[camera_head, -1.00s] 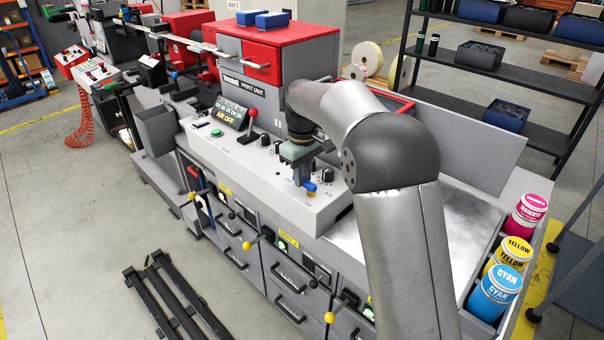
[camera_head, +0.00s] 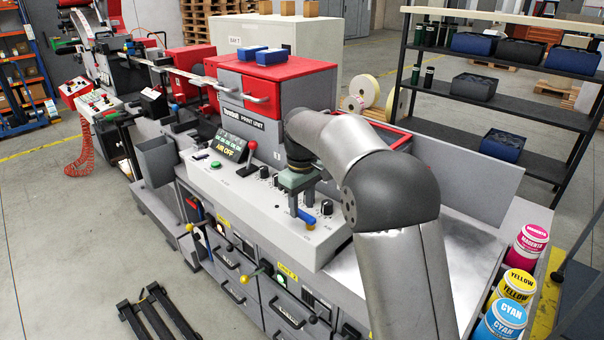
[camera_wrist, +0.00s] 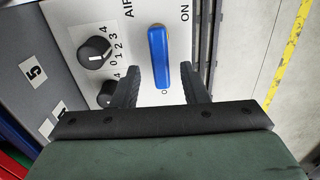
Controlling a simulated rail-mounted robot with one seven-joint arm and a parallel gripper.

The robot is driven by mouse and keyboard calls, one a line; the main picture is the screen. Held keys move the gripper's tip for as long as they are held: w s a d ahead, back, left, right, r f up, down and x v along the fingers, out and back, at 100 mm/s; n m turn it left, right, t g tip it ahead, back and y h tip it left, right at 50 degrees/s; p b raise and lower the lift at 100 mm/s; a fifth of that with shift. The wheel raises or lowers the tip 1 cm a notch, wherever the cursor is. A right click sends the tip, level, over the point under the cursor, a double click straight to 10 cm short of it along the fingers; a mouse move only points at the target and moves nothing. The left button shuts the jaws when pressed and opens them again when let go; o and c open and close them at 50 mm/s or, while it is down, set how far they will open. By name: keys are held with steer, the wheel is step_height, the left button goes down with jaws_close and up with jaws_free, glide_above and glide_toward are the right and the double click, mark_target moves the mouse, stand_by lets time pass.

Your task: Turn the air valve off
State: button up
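The air valve's blue handle (camera_head: 306,216) is on the sloping grey console, near its right end. In the wrist view the blue handle (camera_wrist: 158,57) runs roughly up and down the picture, with "ON" printed to its upper right and a partly hidden label starting with "O" near its lower end. My gripper (camera_wrist: 161,70) is open, with one finger on each side of the handle's lower part and visible gaps. In the head view my gripper (camera_head: 295,205) is just above the handle, partly hiding it. The console display (camera_head: 229,147) reads "AIR OFF".
Black knobs (camera_wrist: 94,50) sit left of the valve in the wrist view. A red-tipped lever (camera_head: 250,150) and green button (camera_head: 216,164) are farther left on the console. Yellow-knobbed levers (camera_head: 250,277) are below. Ink cans (camera_head: 516,287) stand at the right.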

mark_target(302, 212)
step_height(302, 212, up, 16)
stand_by(0.3)
steer(key=s+d+f+m, duration=0.3)
steer(key=s+d, duration=0.3)
steer(key=s, duration=0.2)
steer(key=s+d+f+m, duration=0.25)
steer(key=s+d, duration=0.35)
steer(key=s, duration=0.3)
steer(key=s+d+f+m, duration=0.2)
steer(key=s+f, duration=0.4)
steer(key=s, duration=0.3)
steer(key=s+d+f+m+t, duration=0.1)
steer(key=s+d+f+m, duration=0.1)
steer(key=s+f, duration=0.5)
steer(key=shift+s+d, duration=0.15)
steer(key=shift+s, duration=1)
